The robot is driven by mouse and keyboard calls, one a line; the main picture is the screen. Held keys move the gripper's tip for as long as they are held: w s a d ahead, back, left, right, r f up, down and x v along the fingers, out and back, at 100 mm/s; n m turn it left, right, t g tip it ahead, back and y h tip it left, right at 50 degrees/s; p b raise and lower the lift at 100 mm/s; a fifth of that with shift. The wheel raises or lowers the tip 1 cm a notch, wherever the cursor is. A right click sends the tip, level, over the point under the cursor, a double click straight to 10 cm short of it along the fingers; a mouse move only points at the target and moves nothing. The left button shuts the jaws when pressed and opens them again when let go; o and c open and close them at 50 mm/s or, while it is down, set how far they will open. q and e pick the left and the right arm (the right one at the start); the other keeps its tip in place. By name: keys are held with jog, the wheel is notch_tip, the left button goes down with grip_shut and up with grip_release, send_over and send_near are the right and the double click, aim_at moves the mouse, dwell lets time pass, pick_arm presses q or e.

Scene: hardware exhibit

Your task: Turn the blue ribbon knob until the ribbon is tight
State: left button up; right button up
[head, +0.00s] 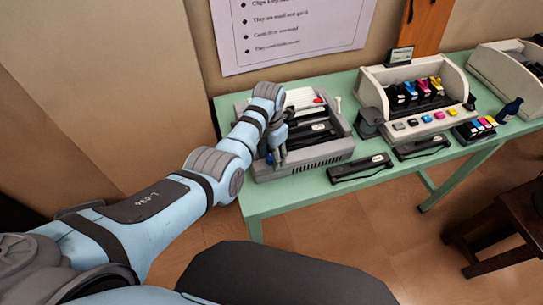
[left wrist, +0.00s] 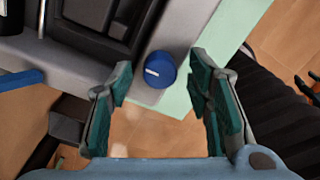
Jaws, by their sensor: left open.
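The blue knob (left wrist: 160,69) is round, with a short white mark on its face, and sits at the edge of a grey machine (left wrist: 210,20). In the head view the machine (head: 320,158) is a grey printer on the green table, its top open. My left gripper (head: 278,150) reaches down over the printer's left side. In the left wrist view my left gripper (left wrist: 161,76) is open, with one green-padded finger on each side of the knob and gaps between. I cannot make out the ribbon or how tight it is. My right gripper is not in view.
Two black cartridges (head: 360,168) (head: 422,147) lie along the front of the green table (head: 262,204). A second machine (head: 450,82) with coloured cartridges stands to the right, with a dark bottle (head: 510,110) beside it. A blue bar (left wrist: 20,80) shows at the left wrist view's left edge.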

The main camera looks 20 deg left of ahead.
pick_arm(q)
grip_shut()
dwell(0.3)
